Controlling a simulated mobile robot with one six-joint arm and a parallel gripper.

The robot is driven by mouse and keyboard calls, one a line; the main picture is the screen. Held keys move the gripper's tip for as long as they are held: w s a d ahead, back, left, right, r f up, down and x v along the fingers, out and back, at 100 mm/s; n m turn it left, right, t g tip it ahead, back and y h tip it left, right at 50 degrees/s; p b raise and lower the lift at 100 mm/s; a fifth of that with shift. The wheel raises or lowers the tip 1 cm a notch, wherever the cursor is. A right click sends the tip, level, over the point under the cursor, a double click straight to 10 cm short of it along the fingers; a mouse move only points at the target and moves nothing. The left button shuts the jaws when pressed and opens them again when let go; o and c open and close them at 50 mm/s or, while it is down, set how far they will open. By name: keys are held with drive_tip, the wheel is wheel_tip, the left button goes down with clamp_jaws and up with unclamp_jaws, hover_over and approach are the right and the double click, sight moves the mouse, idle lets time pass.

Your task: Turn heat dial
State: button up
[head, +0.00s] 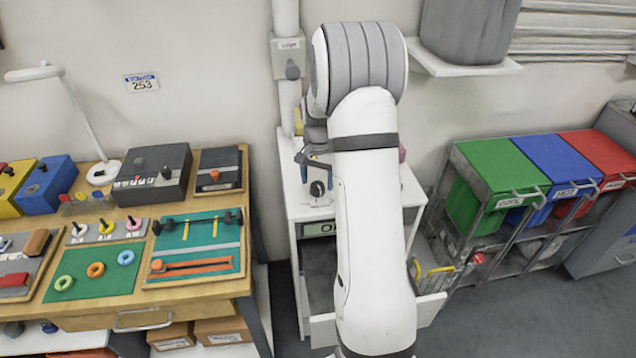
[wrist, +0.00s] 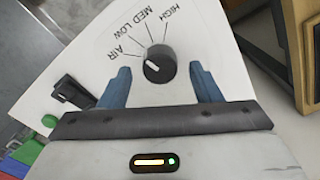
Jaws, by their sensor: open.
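The heat dial (wrist: 159,64) is a round black knob with a white pointer mark, on a white panel (wrist: 215,52) lettered AIR, LOW, MED and HIGH. Its pointer lies toward the AIR side. I see no finger touching the knob. In the head view my gripper (head: 318,165) is partly hidden by my arm, just above the dial.
A black rocker switch (wrist: 75,92) and a green button (wrist: 49,121) are on the panel's left. A wooden workbench (head: 190,292) with boards and boxes stands left of the cabinet. Green, blue and red bins (head: 500,165) stand to the right.

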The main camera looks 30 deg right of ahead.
sight(318, 185)
drive_tip(key=shift+r+b, duration=0.35)
drive_tip(key=shift+r, duration=2.8)
drive_tip(key=shift+s+a+r, duration=0.1)
drive_tip(key=shift+a+r, duration=0.05)
drive_tip(key=s+a+r+n+t, duration=0.2)
drive_tip(key=s+a+r+n, duration=0.3)
drive_tip(key=s+a+r, duration=0.6)
drive_tip(key=s+a+f+n, duration=0.1)
drive_tip(key=s+a+n, duration=0.1)
drive_tip(key=s, duration=0.5)
drive_tip(key=s+a+f+n+t, duration=0.1)
drive_tip(key=s+a+n, duration=0.1)
drive_tip(key=s, duration=0.6)
drive_tip(key=shift+s+a+f, duration=0.15)
drive_tip(key=shift+a+f, duration=0.1)
drive_tip(key=shift+f, duration=0.15)
